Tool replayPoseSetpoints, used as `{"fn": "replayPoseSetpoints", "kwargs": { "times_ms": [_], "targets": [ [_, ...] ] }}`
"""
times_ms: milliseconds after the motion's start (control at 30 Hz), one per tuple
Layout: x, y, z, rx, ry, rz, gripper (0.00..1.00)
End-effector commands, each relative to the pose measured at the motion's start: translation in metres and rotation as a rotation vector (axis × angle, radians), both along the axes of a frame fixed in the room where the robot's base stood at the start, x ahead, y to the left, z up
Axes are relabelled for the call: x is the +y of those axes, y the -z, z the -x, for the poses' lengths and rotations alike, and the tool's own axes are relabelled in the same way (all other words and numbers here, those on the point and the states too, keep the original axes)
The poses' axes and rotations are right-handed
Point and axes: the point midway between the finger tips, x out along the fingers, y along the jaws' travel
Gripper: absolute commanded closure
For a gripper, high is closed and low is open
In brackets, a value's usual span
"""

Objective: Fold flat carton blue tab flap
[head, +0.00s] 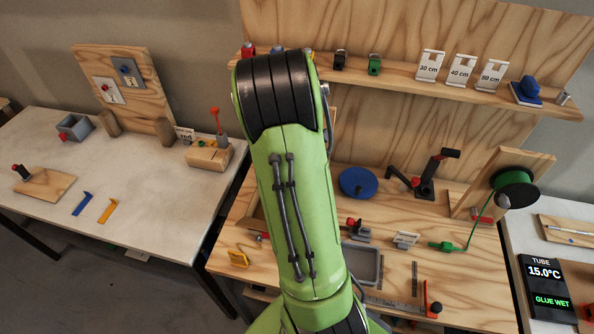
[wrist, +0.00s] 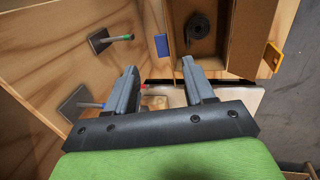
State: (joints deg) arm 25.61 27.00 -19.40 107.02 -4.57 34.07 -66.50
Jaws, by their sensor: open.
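In the wrist view, an open brown carton (wrist: 228,62) stands at the top right with a dark coiled roll (wrist: 199,27) inside. A blue tab (wrist: 162,46) shows on the flap at its left side. A yellow tab (wrist: 273,57) shows at its right side; a yellow piece also shows in the head view (head: 238,258). My gripper (wrist: 158,80) is open, with nothing visible between its fingers. In the picture, the blue tab lies just above the gap between the fingertips. In the head view my arm hides the gripper and most of the carton.
Pegs on dark plates (wrist: 99,40) stand left of the carton in the wrist view. In the head view, a grey tray (head: 363,262), a blue disc (head: 358,182) and a green spool (head: 514,187) share the wooden bench. A pale table (head: 150,215) stands left.

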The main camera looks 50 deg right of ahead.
Motion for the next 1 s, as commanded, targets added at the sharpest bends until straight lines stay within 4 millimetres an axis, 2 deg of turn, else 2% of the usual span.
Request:
{"fn": "replayPoseSetpoints", "kwargs": {
  "times_ms": [33,300,500,633,867,1000],
  "targets": [
    [-0.002,0.015,0.000,0.007,0.001,-0.004,0.47],
    [-0.017,0.082,-0.008,0.005,0.002,-0.003,0.47],
    [-0.025,0.119,-0.014,0.001,0.000,-0.003,0.47],
    [-0.028,0.129,-0.015,-0.001,0.001,-0.001,0.47],
    [-0.028,0.131,-0.016,-0.001,0.001,-0.001,0.47],
    [-0.028,0.130,-0.016,-0.001,0.001,-0.001,0.65]
  ]
}}
